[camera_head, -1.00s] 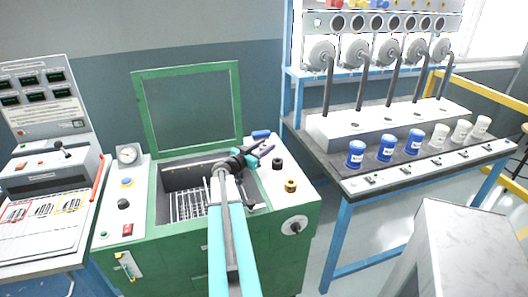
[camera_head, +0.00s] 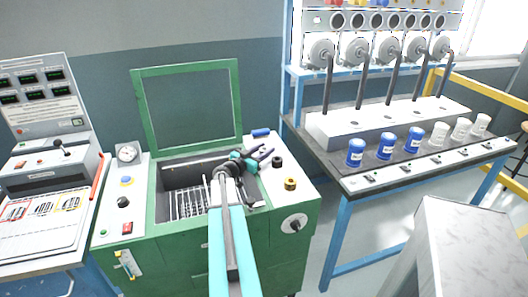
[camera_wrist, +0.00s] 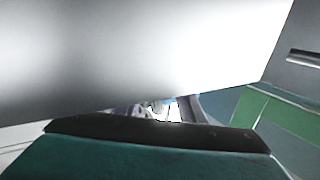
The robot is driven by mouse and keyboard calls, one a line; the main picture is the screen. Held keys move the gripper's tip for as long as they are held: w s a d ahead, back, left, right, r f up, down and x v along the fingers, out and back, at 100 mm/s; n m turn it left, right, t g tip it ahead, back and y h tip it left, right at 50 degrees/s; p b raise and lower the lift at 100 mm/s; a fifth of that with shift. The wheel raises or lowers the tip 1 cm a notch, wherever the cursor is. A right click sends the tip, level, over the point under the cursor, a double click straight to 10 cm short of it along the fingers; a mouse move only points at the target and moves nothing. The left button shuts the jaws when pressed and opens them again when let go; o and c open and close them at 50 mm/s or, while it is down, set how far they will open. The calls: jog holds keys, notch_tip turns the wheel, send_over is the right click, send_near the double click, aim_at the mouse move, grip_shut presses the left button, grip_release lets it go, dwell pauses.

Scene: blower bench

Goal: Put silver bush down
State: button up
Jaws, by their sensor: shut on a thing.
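My gripper (camera_head: 264,154) is over the right side of the green machine's top, beside the open well. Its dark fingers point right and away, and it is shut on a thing. A smooth, pale silver-grey surface, taken as the silver bush (camera_wrist: 150,60), fills much of the wrist view, very close to the camera. In the head view the bush is too small or hidden to make out between the fingers. The green machine (camera_head: 185,258) has a grey top panel around the well. Whether the bush touches this panel I cannot tell.
A black ring (camera_head: 277,162), a yellow ring (camera_head: 290,184) and a blue piece (camera_head: 261,133) are on the panel near my gripper. The raised green-framed lid (camera_head: 187,108) stands behind.

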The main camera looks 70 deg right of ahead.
jog(key=o, duration=1.2)
jog(key=shift+o, duration=0.2)
jog(key=shift+r+p, duration=0.2)
jog(key=shift+p, duration=0.3)
jog(key=b+v, duration=0.3)
jog(key=v, duration=0.9)
